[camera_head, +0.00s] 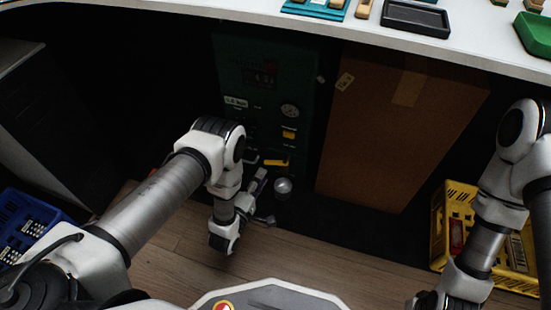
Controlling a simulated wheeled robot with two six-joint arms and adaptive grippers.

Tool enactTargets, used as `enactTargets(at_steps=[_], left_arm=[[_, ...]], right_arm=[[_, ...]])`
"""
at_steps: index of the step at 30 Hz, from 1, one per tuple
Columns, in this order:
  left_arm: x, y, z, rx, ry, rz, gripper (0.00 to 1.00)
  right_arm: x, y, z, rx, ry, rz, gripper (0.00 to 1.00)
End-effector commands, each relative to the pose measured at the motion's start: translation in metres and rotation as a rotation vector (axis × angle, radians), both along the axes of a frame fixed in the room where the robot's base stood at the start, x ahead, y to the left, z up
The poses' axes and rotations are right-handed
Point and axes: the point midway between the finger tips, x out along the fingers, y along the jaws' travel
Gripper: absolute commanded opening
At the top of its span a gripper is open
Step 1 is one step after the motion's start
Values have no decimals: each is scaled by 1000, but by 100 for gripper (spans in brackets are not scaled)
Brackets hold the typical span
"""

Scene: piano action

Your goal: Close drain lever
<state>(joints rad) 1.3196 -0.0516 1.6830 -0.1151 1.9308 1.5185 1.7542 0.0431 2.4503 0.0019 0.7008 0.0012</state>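A dark green machine (262,75) stands under the table, with a small display, a round gauge and labels on its front. A yellow lever (276,162) sticks out sideways low on that front; it looks roughly level, and I take it as the drain lever. My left gripper (264,200) is just below and in front of the lever, apart from it. Its two fingers are spread, with nothing visible between them. My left arm covers part of the machine's lower left side. My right arm is at the right edge, and its gripper does not show.
A small silver cup (283,186) sits close to my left gripper, below the lever. A large brown box (400,130) stands right of the machine. A yellow crate (455,205) is at the right, a blue crate (18,220) at the left. The white tabletop (270,12) overhangs above.

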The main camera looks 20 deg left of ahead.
Motion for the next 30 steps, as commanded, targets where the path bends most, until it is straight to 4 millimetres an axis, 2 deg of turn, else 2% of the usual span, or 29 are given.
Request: enactTargets(at_steps=[6,10,14,20,23,24,30], left_arm=[[40,-6,-4,1,-5,-1,36],[61,-10,-3,0,-4,-1,36],[71,-11,-1,1,-1,0,36],[72,-11,1,1,0,0,36],[71,-11,1,1,0,0,5],[71,-11,1,1,0,0,0],[71,-11,1,1,0,-2,0]], right_arm=[[1,0,-26,-1,-2,-4,0],[1,-1,-37,-1,-4,-7,0],[2,-1,-39,-1,-5,-8,0],[2,-1,-37,-1,-5,-8,0],[2,-1,-37,-1,-5,-8,0],[2,-1,-37,-1,-5,-8,0],[2,-1,-37,-1,-5,-8,0]])
